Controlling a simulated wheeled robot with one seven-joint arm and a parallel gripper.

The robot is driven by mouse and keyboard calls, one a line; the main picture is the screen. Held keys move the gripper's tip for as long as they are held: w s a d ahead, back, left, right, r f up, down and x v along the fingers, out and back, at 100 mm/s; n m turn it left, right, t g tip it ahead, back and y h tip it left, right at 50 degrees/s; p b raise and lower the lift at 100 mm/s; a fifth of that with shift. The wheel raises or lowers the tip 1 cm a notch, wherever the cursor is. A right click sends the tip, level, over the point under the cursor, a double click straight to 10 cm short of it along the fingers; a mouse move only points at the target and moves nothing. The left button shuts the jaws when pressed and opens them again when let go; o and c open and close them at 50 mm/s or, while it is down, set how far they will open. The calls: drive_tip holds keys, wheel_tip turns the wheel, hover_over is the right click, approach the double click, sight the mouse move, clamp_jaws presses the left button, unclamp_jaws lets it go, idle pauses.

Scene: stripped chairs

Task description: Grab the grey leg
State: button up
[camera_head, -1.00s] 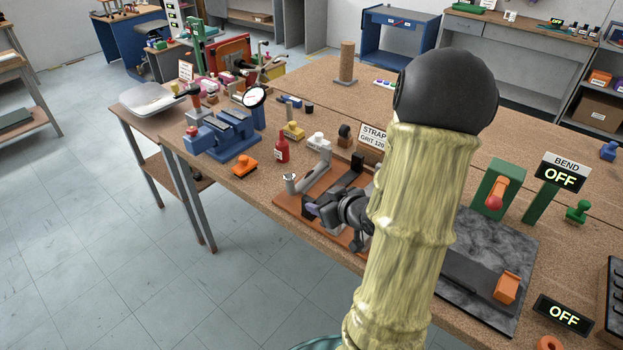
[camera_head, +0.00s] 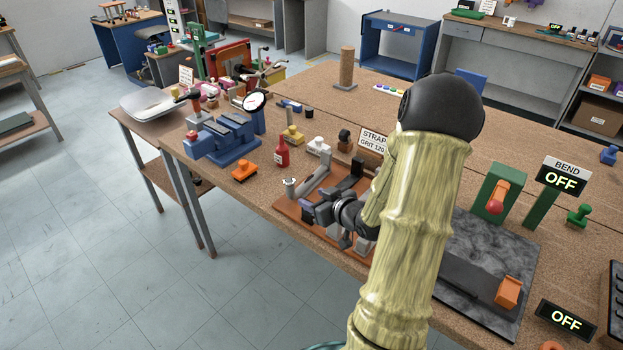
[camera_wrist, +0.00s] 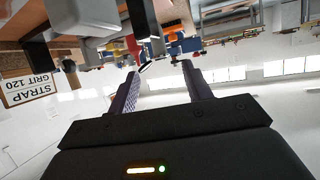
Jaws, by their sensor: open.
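A grey bar (camera_head: 314,180), which looks like the grey leg, slants above the brown board (camera_head: 285,206) on the bench. A short grey cup-like cylinder (camera_head: 291,186) stands at its near left end. My gripper (camera_head: 312,211) is low over the board, just in front of the bar. In the wrist view, which is upside down, the two dark fingers (camera_wrist: 160,78) are apart with nothing clearly between them. Grey and dark shapes (camera_wrist: 85,18) sit beyond the fingertips; I cannot tell which is the leg. My forearm hides the board's right side.
A red bottle (camera_head: 282,154), an orange block (camera_head: 244,170) and a blue vise (camera_head: 225,140) stand left of the board. The STRAP GRIT 120 sign (camera_head: 372,141) is behind it.

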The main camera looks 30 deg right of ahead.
sight(293, 188)
drive_tip(key=x, duration=0.6)
drive_tip(key=shift+p, duration=0.3)
drive_tip(key=shift+w, duration=0.1)
drive_tip(key=p+x, duration=0.1)
drive_tip(key=x, duration=0.4)
drive_tip(key=shift+w+d, duration=0.1)
drive_tip(key=shift+d, duration=0.05)
drive_tip(key=shift+c, duration=0.2)
clamp_jaws()
